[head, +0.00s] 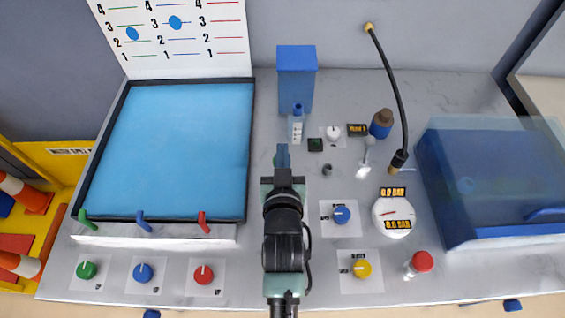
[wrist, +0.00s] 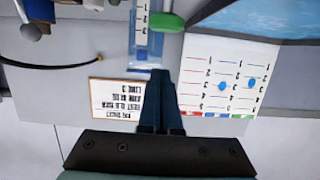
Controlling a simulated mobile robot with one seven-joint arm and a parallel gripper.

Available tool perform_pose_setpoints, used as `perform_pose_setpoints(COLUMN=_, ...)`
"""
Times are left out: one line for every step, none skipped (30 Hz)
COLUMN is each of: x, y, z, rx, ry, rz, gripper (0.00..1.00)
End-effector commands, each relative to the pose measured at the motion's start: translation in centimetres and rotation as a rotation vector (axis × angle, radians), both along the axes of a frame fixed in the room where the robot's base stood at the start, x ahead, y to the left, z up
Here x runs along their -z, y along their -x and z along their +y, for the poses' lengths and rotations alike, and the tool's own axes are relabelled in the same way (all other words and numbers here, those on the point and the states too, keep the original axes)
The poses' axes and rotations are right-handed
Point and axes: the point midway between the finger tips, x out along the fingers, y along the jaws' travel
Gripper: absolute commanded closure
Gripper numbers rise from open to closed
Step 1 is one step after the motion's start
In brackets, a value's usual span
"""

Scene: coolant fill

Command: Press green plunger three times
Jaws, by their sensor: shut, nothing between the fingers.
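A green knob shows at the top of the wrist view (wrist: 172,22), beside a clear container with a printed scale; I take it to be the green plunger. In the head view only a sliver of green shows at the left of my fingertips, and the rest is hidden behind my gripper. My gripper (head: 283,155) is shut and empty over the worktop, right of the blue basin. Its blue fingers also show in the wrist view (wrist: 160,95), pressed together below the green knob in the picture. I cannot tell whether they touch anything.
A scaled bottle (head: 296,128) and a tall blue box (head: 296,80) stand just beyond my gripper. The blue basin (head: 247,150) lies left. A black hose (head: 392,85), a gauge (head: 391,207) and a blue bin (head: 432,190) are right. Coloured knobs line the front.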

Motion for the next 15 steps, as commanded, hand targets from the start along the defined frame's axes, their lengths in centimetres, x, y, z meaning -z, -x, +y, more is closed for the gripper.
perform_pose_setpoints(x=-1.0, y=0.0, z=0.0, rx=0.000, ry=0.000, rz=-0.004, gripper=1.00)
perform_pose_setpoints(x=-1.5, y=0.0, z=0.0, rx=0.000, ry=0.000, rz=-0.005, gripper=1.00)
perform_pose_setpoints(x=-2.0, y=0.0, z=0.0, rx=0.000, ry=0.000, rz=-0.005, gripper=1.00)
perform_pose_setpoints(x=-2.4, y=-0.1, z=0.0, rx=0.000, ry=0.000, rz=-0.005, gripper=1.00)
perform_pose_setpoints(x=-2.6, y=0.0, z=0.0, rx=0.000, ry=0.000, rz=-0.004, gripper=1.00)
perform_pose_setpoints(x=-3.0, y=0.0, z=0.0, rx=0.000, ry=0.000, rz=-0.005, gripper=1.00)
perform_pose_setpoints(x=-3.2, y=0.0, z=0.0, rx=0.000, ry=0.000, rz=-0.004, gripper=1.00)
perform_pose_setpoints(x=-3.3, y=0.0, z=0.0, rx=0.000, ry=0.000, rz=-0.004, gripper=1.00)
perform_pose_setpoints(x=-3.4, y=0.0, z=0.0, rx=0.000, ry=0.000, rz=-0.003, gripper=1.00)
perform_pose_setpoints(x=-3.5, y=0.0, z=0.0, rx=0.000, ry=0.000, rz=-0.003, gripper=1.00)
perform_pose_setpoints(x=-3.5, y=0.0, z=0.0, rx=0.000, ry=0.000, rz=-0.003, gripper=1.00)
perform_pose_setpoints(x=-3.5, y=0.0, z=0.0, rx=0.000, ry=0.000, rz=-0.003, gripper=1.00)
perform_pose_setpoints(x=-3.5, y=0.0, z=0.0, rx=0.000, ry=0.000, rz=-0.003, gripper=1.00)
perform_pose_setpoints(x=-3.5, y=0.0, z=0.0, rx=0.000, ry=0.000, rz=-0.003, gripper=1.00)
perform_pose_setpoints(x=-3.5, y=0.0, z=0.0, rx=0.000, ry=0.000, rz=-0.004, gripper=1.00)
